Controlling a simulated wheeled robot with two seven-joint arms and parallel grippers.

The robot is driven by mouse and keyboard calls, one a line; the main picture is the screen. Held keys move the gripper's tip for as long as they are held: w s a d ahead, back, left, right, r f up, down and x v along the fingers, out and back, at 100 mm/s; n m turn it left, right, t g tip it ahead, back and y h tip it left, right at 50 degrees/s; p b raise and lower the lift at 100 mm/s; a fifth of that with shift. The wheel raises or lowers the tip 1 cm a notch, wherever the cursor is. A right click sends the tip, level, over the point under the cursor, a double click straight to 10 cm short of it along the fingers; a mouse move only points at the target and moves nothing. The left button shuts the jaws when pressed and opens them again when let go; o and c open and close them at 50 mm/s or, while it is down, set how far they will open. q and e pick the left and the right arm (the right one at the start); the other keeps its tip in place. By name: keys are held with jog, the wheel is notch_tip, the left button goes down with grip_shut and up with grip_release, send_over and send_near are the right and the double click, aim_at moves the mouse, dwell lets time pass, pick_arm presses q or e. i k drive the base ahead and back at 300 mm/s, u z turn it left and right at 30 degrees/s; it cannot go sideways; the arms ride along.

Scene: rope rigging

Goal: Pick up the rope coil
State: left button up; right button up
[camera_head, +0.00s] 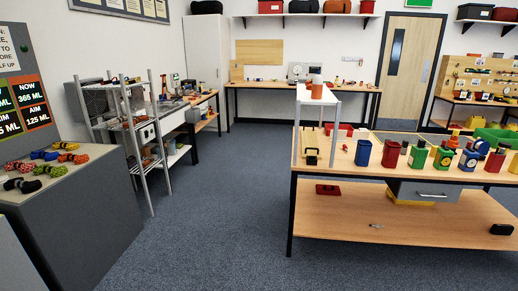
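Several small rope coils lie on the top of a grey cabinet (85,205) at the left of the head view. They include a red coil (18,166), a blue and yellow coil (44,155), an orange-yellow coil (67,146), a red-orange coil (74,158), a yellow-green coil (50,170) and a dark coil (22,185). I cannot tell which one the task means. Neither of my grippers shows in the view.
A sign board (22,103) stands behind the coils. A metal shelf rack (140,140) is just beyond the cabinet. A wooden workbench (390,222) with coloured containers stands at the right. The carpeted floor (220,200) between them is clear.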

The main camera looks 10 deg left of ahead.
aim_at(136, 121)
jog(key=u, duration=0.3)
jog(key=i, duration=2.3)
jog(key=u, duration=0.8)
jog(key=i, duration=2.6)
jog(key=u, duration=0.4)
